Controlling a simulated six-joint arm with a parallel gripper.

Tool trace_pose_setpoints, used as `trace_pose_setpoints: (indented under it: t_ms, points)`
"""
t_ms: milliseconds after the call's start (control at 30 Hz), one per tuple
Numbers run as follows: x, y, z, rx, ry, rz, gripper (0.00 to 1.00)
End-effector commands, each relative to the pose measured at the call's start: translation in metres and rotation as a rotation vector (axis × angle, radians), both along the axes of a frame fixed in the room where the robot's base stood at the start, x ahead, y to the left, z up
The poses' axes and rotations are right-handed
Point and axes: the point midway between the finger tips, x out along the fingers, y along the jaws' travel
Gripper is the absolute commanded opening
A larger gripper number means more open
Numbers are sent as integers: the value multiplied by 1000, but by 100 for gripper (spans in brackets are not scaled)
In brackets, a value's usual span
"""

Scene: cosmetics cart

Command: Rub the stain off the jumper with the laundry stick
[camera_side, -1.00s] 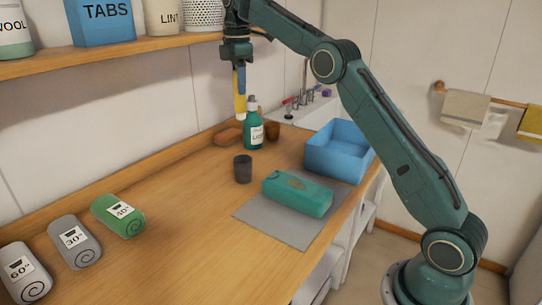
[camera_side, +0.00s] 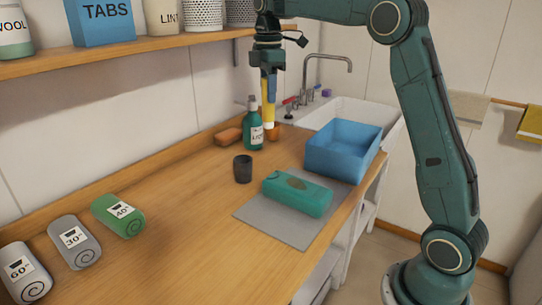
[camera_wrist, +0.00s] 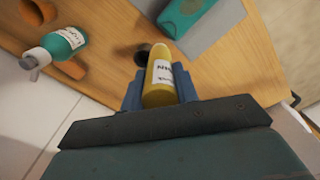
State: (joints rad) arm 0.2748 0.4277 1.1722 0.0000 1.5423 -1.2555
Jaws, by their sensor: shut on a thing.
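My gripper (camera_side: 268,78) is shut on the yellow laundry stick (camera_side: 268,103) and holds it upright above the back of the counter, beside the green pump bottle. In the wrist view the yellow stick (camera_wrist: 162,80) with its white label sits between the blue fingers (camera_wrist: 160,92). The folded teal jumper (camera_side: 312,197) lies on a grey mat (camera_side: 278,222), with a brownish stain (camera_side: 295,183) on its top. The stick is apart from the jumper, behind it and higher. In the wrist view the jumper (camera_wrist: 190,12) shows only in part at the top edge.
A green pump bottle (camera_side: 253,132), a brown block (camera_side: 228,136) and a dark cup (camera_side: 243,169) stand on the counter. A blue bin (camera_side: 345,150) stands behind the jumper, near the sink (camera_side: 340,111). Several rolled towels (camera_side: 118,216) lie at the left.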

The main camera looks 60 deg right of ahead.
Motion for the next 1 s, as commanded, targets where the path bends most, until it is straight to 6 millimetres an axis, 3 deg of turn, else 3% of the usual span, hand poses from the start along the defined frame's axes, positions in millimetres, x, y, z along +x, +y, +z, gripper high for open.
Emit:
trace_pose_setpoints:
  t_ms: [700, 1000]
  points:
    - [-107, 9, -38, 0, 0, -1, 7]
    - [-137, 14, -53, 0, 0, 0, 7]
